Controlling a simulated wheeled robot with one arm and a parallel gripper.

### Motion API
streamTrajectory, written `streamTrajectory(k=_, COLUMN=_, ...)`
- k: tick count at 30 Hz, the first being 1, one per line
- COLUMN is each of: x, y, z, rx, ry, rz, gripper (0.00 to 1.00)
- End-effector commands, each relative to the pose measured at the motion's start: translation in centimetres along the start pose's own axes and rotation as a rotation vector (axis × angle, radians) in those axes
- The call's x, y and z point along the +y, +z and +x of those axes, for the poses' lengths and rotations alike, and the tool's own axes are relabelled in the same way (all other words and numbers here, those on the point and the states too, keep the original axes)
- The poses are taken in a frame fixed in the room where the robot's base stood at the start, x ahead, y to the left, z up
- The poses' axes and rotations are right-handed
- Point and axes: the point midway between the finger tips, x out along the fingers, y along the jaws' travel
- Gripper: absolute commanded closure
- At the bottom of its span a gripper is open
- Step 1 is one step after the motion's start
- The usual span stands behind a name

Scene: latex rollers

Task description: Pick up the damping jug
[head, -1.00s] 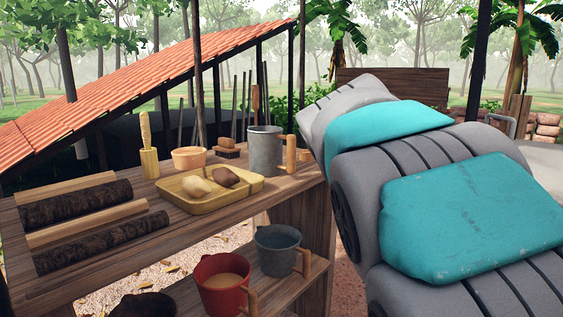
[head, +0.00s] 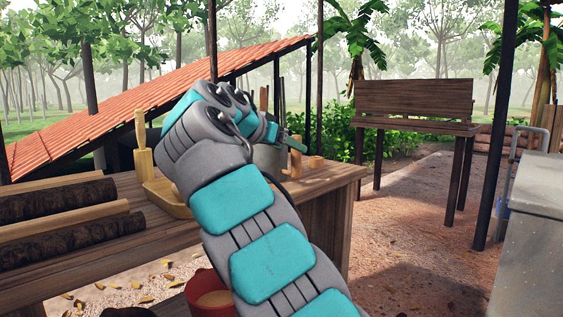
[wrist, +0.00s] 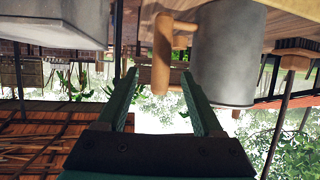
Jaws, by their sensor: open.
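The grey metal jug with a wooden handle, which I take as the damping jug, stands upright on the wooden table (head: 330,177). In the head view my arm hides most of the jug (head: 266,158), and its handle (head: 304,166) shows to the right. The wrist view is upside down and shows the jug body (wrist: 228,50) and the handle (wrist: 162,55). My gripper (wrist: 160,76) is open and empty. Its fingertips appear on either side of the handle in the picture; I cannot tell whether they reach around it. In the head view my gripper (head: 293,143) is at the jug's upper part.
A yellow wooden tray (head: 165,200) and a wooden pestle-like tool (head: 143,160) are left of my arm. Bark-covered logs (head: 75,235) lie at the left. A red mug (head: 205,292) stands below the tabletop. A grey counter (head: 535,200) is at the right, with open ground between.

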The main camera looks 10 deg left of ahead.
Motion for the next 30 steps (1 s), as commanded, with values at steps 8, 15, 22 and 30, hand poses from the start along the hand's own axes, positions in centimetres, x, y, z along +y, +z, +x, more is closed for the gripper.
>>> streamTrajectory(k=8, x=-0.2, y=0.1, z=2.4, rx=0.001, ry=-0.001, rz=0.004, gripper=0.32)
streamTrajectory(k=15, x=-0.1, y=0.1, z=4.9, rx=0.000, ry=-0.001, rz=0.003, gripper=0.32)
streamTrajectory(k=22, x=-0.2, y=0.1, z=7.5, rx=0.000, ry=-0.002, rz=0.003, gripper=0.32)
streamTrajectory(k=30, x=-0.1, y=0.0, z=7.6, rx=0.002, ry=-0.002, rz=0.003, gripper=0.39)
